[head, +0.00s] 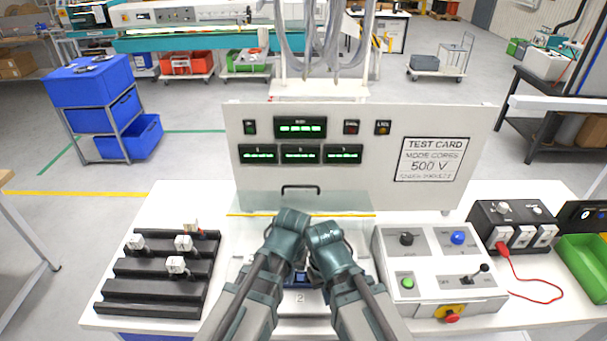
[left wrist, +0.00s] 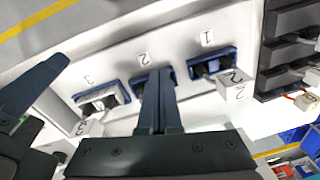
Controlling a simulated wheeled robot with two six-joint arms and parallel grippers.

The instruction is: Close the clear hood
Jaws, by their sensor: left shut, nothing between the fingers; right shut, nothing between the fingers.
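The clear hood (head: 340,203) stands raised against the upright panel behind the test bay. It has a black handle (head: 300,188) near its top and a yellow strip along its lower edge. My left gripper (left wrist: 160,78) is shut and empty over the bay, its fingers in front of socket 2. In the head view my two wrists meet just in front of the hood's lower edge, the left (head: 290,222) beside the right (head: 326,236). They hide the fingertips and most of the bay. No grip on the handle shows.
The bay holds blue sockets numbered 1 (left wrist: 212,65), 2 and 3 (left wrist: 102,100), with plugs. A black rack (head: 160,270) with white plugs lies left. A control box (head: 440,245) with buttons and a lever stands right, near a black unit (head: 510,225) with a red cable.

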